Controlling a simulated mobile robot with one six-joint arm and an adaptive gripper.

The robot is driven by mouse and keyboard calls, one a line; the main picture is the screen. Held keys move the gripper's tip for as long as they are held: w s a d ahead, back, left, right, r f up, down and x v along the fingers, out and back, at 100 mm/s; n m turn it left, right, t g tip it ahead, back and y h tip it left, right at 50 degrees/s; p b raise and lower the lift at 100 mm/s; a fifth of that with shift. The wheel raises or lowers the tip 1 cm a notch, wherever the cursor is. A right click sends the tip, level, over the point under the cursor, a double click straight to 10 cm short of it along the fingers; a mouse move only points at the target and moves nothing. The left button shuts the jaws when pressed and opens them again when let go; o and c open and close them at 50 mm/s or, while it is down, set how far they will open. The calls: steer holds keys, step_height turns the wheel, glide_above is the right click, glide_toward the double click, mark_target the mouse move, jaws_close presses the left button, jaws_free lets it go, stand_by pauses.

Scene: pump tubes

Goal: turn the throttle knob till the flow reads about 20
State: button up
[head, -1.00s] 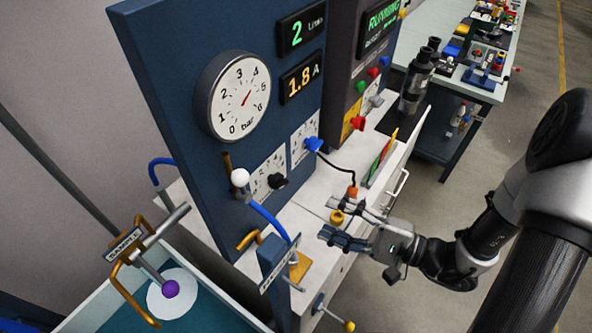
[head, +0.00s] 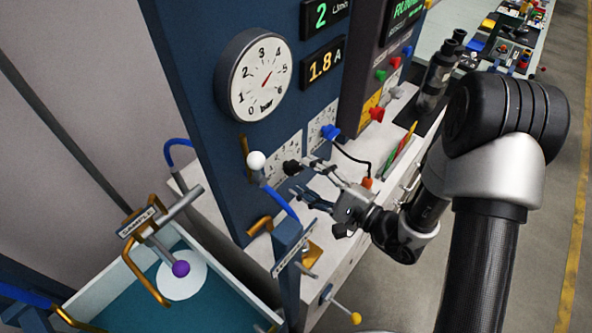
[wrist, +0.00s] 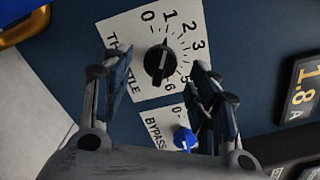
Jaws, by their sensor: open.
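The black throttle knob (wrist: 159,62) sits on a white dial plate (wrist: 133,22) marked 0 to 6 in the wrist view. In the head view the knob (head: 291,167) is on the blue panel, just beyond my fingertips. My gripper (head: 301,179) is open and empty. In the wrist view its fingers (wrist: 160,75) stand either side of the knob's line, apart from it as far as I can tell. The flow display (head: 321,14) reads 2 L/min in green.
A blue bypass knob (wrist: 184,137) is close to my right-hand finger in the wrist view. A pressure gauge (head: 254,75) and a 1.8 A display (head: 322,61) are above. A white-balled lever (head: 257,160) stands left of my gripper. A sample tray (head: 222,272) is at lower left.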

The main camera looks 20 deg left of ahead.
mark_target(299, 173)
steer(key=shift+x, duration=1.95)
steer(key=shift+c, duration=0.4)
steer(key=c, duration=1)
steer(key=shift+m, duration=0.4)
steer(key=m+p, duration=0.1)
steer(key=m, duration=0.4)
steer(key=shift+s+m, duration=0.1)
steer(key=shift+m, duration=0.2)
steer(key=m+p, duration=0.2)
steer(key=m, duration=0.3)
steer(key=shift+m, duration=0.4)
